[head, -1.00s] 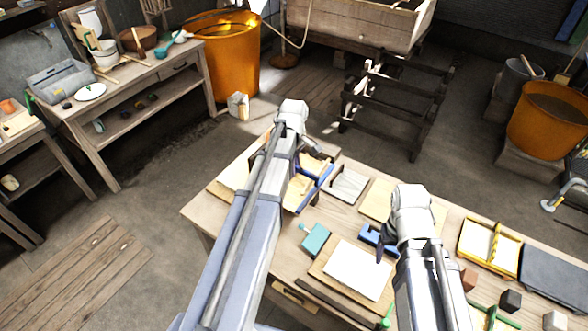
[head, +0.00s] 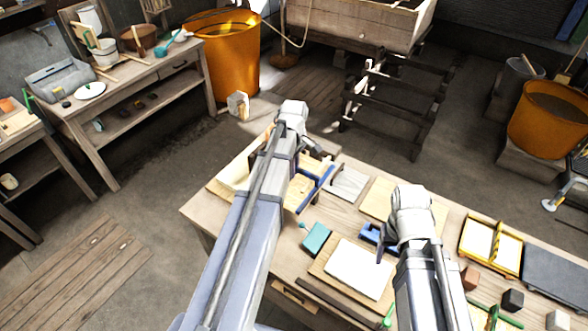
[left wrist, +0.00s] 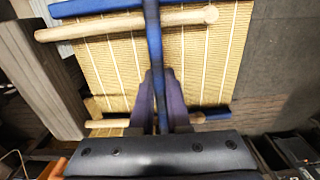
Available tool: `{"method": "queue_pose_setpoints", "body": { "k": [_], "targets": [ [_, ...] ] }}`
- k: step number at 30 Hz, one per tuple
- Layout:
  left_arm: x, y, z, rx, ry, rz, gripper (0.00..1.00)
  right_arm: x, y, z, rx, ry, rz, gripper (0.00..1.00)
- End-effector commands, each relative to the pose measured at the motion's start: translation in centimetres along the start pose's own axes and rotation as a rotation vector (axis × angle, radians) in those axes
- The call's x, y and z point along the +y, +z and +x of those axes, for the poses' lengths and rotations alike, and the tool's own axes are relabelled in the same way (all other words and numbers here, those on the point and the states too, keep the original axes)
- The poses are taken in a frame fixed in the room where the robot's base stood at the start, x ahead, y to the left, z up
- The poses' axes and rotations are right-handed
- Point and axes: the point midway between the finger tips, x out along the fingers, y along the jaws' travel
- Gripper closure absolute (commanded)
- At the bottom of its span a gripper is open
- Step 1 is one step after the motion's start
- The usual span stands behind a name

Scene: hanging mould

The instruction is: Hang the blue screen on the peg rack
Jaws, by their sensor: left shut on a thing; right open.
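The blue screen (head: 314,190) shows as a blue-edged frame at the table's far left part, partly hidden behind my left arm. In the left wrist view its tan slatted mesh (left wrist: 180,60) has a blue edge along the top. My left gripper (left wrist: 160,105) is shut on its blue middle bar (left wrist: 154,50). Two pale wooden pegs of the peg rack (left wrist: 120,26) cross near the mesh, beside a grey upright post. I cannot tell whether the screen rests on a peg. My right gripper (head: 384,252) is open and empty above the table, near a small blue object.
On the worktable (head: 215,212) lie a teal block (head: 316,238), a white sheet on a board (head: 357,269), and a yellow-framed tray (head: 490,245). Dark and brown blocks lie at the right front. An orange barrel (head: 228,65) stands on the floor behind.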

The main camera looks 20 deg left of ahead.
Motion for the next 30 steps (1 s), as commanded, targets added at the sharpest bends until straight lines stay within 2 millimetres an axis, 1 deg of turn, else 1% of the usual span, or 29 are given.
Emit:
{"method": "queue_pose_setpoints", "body": {
  "k": [1, 10, 17, 22, 26, 30],
  "targets": [
    [0.0, 0.0, 0.1, 0.000, 0.000, 0.000, 0.84, 0.0, 0.0, 0.1, 0.000, 0.000, 0.000, 0.31],
    [0.0, 0.0, 0.0, 0.000, 0.000, 0.000, 0.51, 0.0, 0.0, 0.0, 0.000, 0.000, 0.000, 0.31],
    [0.0, 0.0, 0.0, 0.000, 0.000, 0.000, 0.51, 0.0, 0.0, 0.0, 0.001, 0.000, 0.001, 0.31],
    [0.0, 0.0, -0.4, 0.000, 0.000, 0.000, 0.51, 0.0, 0.0, -0.4, 0.000, 0.000, 0.001, 0.31],
    [0.0, 0.0, -1.4, 0.000, 0.000, 0.000, 0.51, 0.1, 0.1, -1.4, 0.000, 0.000, 0.000, 0.31],
    [0.0, 0.0, -2.9, 0.000, 0.000, 0.000, 0.51, 0.3, 0.2, -2.9, -0.001, 0.000, -0.001, 0.31]
  ]
}}
